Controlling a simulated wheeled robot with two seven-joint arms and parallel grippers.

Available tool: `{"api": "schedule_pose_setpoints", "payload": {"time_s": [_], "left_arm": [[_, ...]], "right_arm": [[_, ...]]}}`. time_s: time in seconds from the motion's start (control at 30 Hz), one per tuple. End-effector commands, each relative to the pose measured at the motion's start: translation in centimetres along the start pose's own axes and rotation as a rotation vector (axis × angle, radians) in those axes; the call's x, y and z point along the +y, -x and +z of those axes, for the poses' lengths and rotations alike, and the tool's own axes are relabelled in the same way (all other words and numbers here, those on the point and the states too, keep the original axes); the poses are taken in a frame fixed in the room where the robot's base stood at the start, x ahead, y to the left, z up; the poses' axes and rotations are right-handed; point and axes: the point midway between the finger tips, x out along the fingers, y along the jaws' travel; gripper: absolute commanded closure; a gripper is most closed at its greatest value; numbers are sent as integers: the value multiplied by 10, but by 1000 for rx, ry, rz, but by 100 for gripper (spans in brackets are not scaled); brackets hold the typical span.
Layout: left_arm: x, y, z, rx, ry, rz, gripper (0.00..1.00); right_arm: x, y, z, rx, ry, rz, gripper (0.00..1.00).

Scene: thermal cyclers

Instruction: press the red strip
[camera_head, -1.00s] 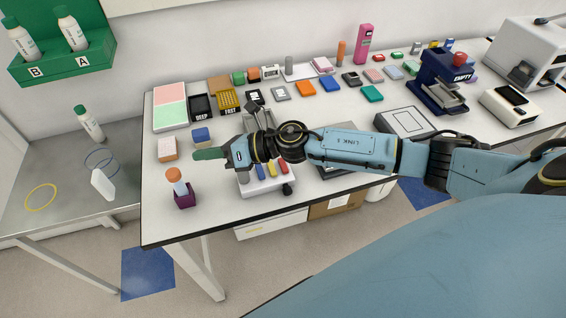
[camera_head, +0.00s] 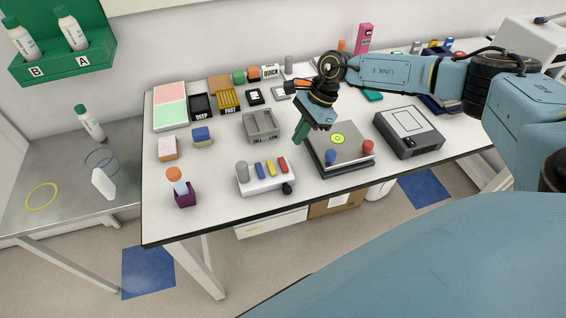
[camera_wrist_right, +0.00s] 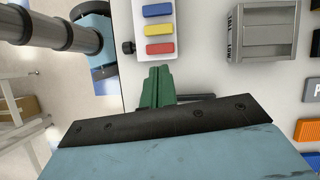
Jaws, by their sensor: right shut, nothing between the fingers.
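The red strip (camera_head: 282,165) is the rightmost of three coloured strips on a white block (camera_head: 266,186), beside a yellow strip (camera_head: 271,168) and a blue strip (camera_head: 260,170). In the right wrist view the red strip (camera_wrist_right: 160,48) lies just beyond my fingertips. My right gripper (camera_head: 298,134) has green fingers, shut and empty, pointing down above the table, behind and right of the block in the head view. In the right wrist view my right gripper (camera_wrist_right: 159,72) appears apart from the strip. My left gripper is not in view.
A grey two-slot holder (camera_head: 262,138) stands behind the block. A flat grey device (camera_head: 330,170) with red and blue knobs is to its right. A black knob (camera_head: 287,188) sticks out at the block's front right. Bare table lies left of the block.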

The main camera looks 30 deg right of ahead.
Motion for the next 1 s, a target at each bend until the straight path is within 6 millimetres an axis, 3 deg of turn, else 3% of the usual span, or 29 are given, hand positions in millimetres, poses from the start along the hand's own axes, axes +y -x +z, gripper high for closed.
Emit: {"api": "schedule_pose_setpoints", "payload": {"time_s": [0.27, 0.63, 1.0], "left_arm": [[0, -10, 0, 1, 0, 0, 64], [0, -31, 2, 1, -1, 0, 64], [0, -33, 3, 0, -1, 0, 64]], "right_arm": [[0, -20, 0, -2, 0, 2, 100], [1, -65, 0, -2, -1, 2, 100], [0, -70, 1, -2, -1, 0, 100]]}}
